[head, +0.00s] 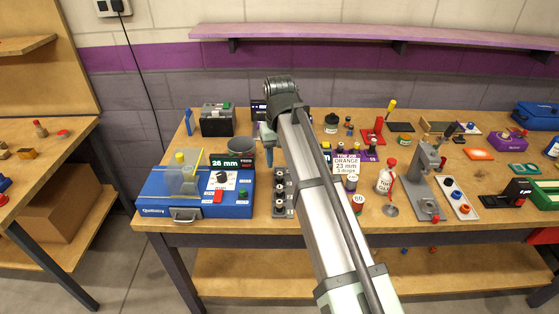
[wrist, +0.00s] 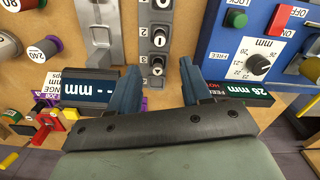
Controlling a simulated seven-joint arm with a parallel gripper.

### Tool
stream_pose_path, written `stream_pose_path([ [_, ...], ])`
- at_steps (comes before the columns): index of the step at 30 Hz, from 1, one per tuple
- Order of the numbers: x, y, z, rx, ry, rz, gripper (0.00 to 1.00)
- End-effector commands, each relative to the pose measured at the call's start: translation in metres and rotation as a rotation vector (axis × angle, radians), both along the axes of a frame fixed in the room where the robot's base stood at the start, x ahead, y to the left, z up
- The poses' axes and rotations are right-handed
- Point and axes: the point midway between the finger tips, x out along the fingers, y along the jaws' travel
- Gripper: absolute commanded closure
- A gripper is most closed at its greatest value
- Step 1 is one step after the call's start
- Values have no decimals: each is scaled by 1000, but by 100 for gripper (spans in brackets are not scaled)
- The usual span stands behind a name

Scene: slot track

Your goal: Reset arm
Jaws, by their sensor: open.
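My arm reaches up and across the bench in the head view. My gripper (head: 266,134) hangs at the arm's far end, partly hidden by my wrist, above the back middle-left of the bench. In the wrist view my gripper (wrist: 157,85) shows two blue fingers set wide apart, with nothing between them. Beyond the fingertips is a grey strip with several round knobs (wrist: 158,38), which also shows in the head view (head: 283,196). The fingers appear apart from everything on the bench.
A blue machine (head: 160,205) with a dial and a "26 mm" display stands at the left. A grey cup (head: 241,150) stands behind it. A "23 mm" card (head: 346,166), a white bottle (head: 386,176) and a grey press (head: 422,180) stand right of my arm. A purple shelf (head: 400,37) runs along the wall.

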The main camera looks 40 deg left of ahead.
Motion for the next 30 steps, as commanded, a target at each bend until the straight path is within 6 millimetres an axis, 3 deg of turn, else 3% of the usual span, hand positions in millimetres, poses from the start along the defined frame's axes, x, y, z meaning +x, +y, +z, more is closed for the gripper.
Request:
stream_pose_path([
  [14, 0, 0, 0, 0, 0, 0, 52],
  [17, 4, -9, -3, 0, 1, 12, 52],
  [20, 14, -33, -9, 0, 7, 54, 52],
  [23, 30, -72, -18, 1, 18, 128, 52],
  [30, 62, -179, -45, 13, 44, 350, 52],
])
